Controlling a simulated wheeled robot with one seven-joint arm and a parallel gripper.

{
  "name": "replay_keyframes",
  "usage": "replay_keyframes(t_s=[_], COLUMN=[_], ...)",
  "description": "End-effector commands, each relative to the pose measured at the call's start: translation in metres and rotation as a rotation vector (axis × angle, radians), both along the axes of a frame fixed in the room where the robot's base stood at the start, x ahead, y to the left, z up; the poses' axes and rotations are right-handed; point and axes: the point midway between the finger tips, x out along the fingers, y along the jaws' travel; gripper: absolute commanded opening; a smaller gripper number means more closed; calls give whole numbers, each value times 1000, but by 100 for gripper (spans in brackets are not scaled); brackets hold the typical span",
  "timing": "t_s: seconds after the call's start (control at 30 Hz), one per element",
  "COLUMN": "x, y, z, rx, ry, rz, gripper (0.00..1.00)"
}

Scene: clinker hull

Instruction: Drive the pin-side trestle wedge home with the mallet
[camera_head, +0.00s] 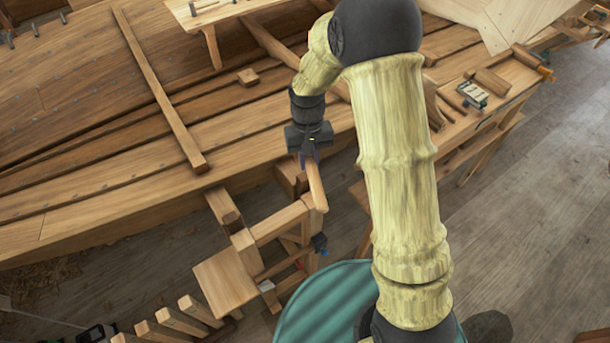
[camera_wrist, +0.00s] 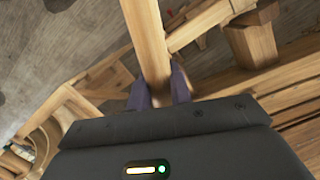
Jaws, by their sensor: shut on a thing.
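My gripper (camera_head: 309,163) is shut on a wooden bar, which looks like the mallet's handle (camera_head: 317,190). It points down and slightly right in the head view, above the trestle area beside the hull. In the wrist view the handle (camera_wrist: 148,40) stands between my dark fingers (camera_wrist: 160,90) and runs out of the top edge. I cannot make out a mallet head. A wooden trestle post (camera_head: 220,203) with a small block, possibly a wedge (camera_head: 232,219), stands at the hull's edge. Another post (camera_head: 288,178) stands close behind the handle. I cannot tell which is pin-side.
The planked hull (camera_head: 90,185) fills the left. A bench (camera_head: 515,75) with tools is at right. Open floor (camera_head: 540,190) lies at right.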

Motion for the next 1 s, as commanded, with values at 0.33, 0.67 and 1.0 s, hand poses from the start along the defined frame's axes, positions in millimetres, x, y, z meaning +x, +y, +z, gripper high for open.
replay_keyframes(t_s=[0.33, 0.67, 1.0], x=[1, 0, 0], y=[0, -1, -1], z=[-1, -31, -34], rx=[1, 3, 3], ry=[-5, -13, -17], rz=[0, 0, 0], gripper=[0, 0, 0])
